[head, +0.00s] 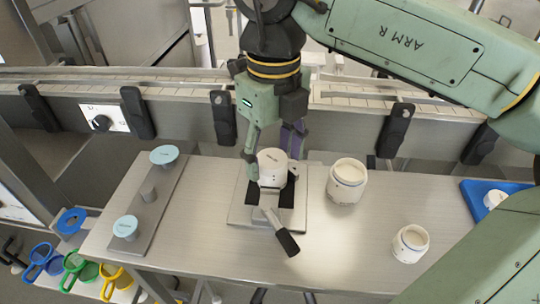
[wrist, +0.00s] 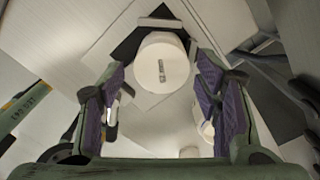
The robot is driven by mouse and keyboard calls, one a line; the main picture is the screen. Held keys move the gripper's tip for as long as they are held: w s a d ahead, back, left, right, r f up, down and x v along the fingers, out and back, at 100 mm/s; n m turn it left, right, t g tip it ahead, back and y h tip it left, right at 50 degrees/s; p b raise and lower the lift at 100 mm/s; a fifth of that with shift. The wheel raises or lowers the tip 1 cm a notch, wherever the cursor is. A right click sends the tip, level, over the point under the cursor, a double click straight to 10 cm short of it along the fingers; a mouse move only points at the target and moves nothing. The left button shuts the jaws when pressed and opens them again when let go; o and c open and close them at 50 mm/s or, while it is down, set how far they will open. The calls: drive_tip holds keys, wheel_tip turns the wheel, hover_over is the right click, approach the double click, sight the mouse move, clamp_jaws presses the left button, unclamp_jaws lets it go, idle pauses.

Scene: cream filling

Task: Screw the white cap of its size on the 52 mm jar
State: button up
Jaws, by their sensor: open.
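A white jar (head: 272,180) stands upright in a clamp on a metal plate (head: 240,215). A white cap (head: 271,157) with a small dark print sits flat on top of it; its round face also shows in the wrist view (wrist: 162,72). I cannot tell how tightly the cap sits or read the size. My gripper (head: 273,166) points down over the clamped jar, one finger on each side. In the wrist view my gripper (wrist: 160,80) is open, with purple pads and visible gaps to the cap. The fingers hide part of the jar's sides.
Two open cream-filled jars, a larger one (head: 346,184) and a smaller one (head: 410,244), stand right of the clamp. The clamp's handle (head: 287,242) sticks out toward the front. A blue tray (head: 478,188) holds a white piece. Pale blue discs (head: 164,155) stand at left; a conveyor runs behind.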

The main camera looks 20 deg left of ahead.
drive_tip(key=n, duration=0.4)
drive_tip(key=n, duration=0.5)
drive_tip(key=shift+w+n+p, duration=0.15)
drive_tip(key=shift+n+p, duration=0.2)
drive_tip(key=shift+n, duration=0.05)
drive_tip(key=shift+c, duration=0.4)
